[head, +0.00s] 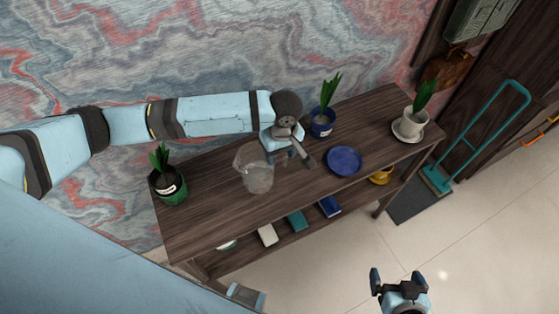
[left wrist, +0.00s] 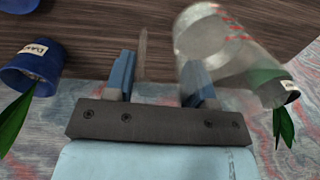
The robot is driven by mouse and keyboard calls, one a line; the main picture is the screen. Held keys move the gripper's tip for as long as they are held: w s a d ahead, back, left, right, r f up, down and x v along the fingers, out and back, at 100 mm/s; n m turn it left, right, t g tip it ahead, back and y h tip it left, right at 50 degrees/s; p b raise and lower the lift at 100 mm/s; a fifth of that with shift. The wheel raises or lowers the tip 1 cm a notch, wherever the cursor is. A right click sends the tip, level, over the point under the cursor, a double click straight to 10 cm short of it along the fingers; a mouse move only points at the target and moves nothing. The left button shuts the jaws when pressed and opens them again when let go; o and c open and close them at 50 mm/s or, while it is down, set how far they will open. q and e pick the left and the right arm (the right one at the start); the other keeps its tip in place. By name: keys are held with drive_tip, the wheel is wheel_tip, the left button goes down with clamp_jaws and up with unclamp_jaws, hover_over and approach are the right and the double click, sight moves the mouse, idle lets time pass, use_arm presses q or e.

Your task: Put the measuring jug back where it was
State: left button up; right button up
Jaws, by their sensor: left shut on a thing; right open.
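The clear measuring jug (head: 258,176) stands upright over the middle-left of the dark wooden table (head: 215,208). In the left wrist view the jug (left wrist: 222,45) shows red marks and lies to the right of the fingers. My left gripper (head: 291,154) is at the jug's right side. In the left wrist view (left wrist: 160,82) a thin clear strip, seemingly the jug's handle, lies between the fingers, and the gripper is shut on it. I cannot tell whether the jug's base touches the tabletop. My right gripper (head: 398,278) is open and empty, over the floor away from the table.
A green-potted plant (head: 172,189) stands at the table's left end. A blue-potted plant (head: 322,122) and blue plate (head: 344,161) are right of the gripper. A white-potted plant (head: 413,124) is at the right end. Books and a yellow mug (head: 380,175) sit on the lower shelf.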

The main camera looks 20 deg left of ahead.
use_arm(q)
wheel_tip(320, 180, down, 4)
drive_tip(key=shift+f, duration=0.2)
idle(0.3)
drive_tip(key=o, duration=1.3)
drive_tip(key=shift+f, duration=0.15)
drive_tip(key=r, duration=1.2)
drive_tip(key=shift+w+d+r, duration=0.15)
drive_tip(key=shift+w+d, duration=0.05)
drive_tip(key=shift+d, duration=0.1)
